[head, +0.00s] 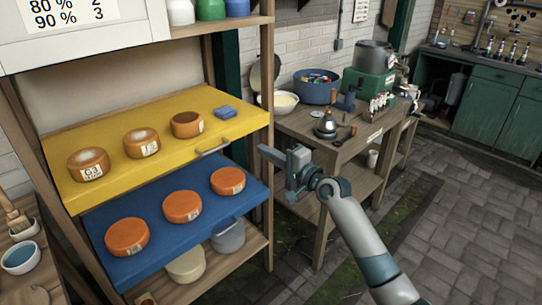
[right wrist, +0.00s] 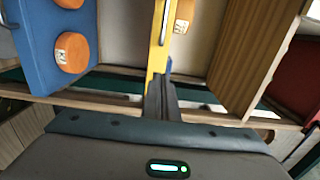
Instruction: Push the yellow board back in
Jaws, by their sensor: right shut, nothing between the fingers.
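The yellow board (head: 112,121) lies in the wooden shelf at the left, above a blue board, with its handle (head: 213,147) on the front edge. It bears three round cheeses (head: 89,164) and a folded blue cloth (head: 225,112). My right gripper (head: 264,152) is shut and empty, just right of and below the board's right front corner. In the right wrist view its fingers (right wrist: 160,92) point at the yellow board's front edge (right wrist: 156,55), near the blue cloth. I cannot tell whether they touch it. My left gripper is not in view.
The blue board (head: 185,241) below carries three orange cheeses (head: 126,237) and also sticks out. A shelf post (head: 267,65) stands by the boards' right ends. A wooden table (head: 340,142) with pots and tools stands behind my right arm. The paved floor at right is clear.

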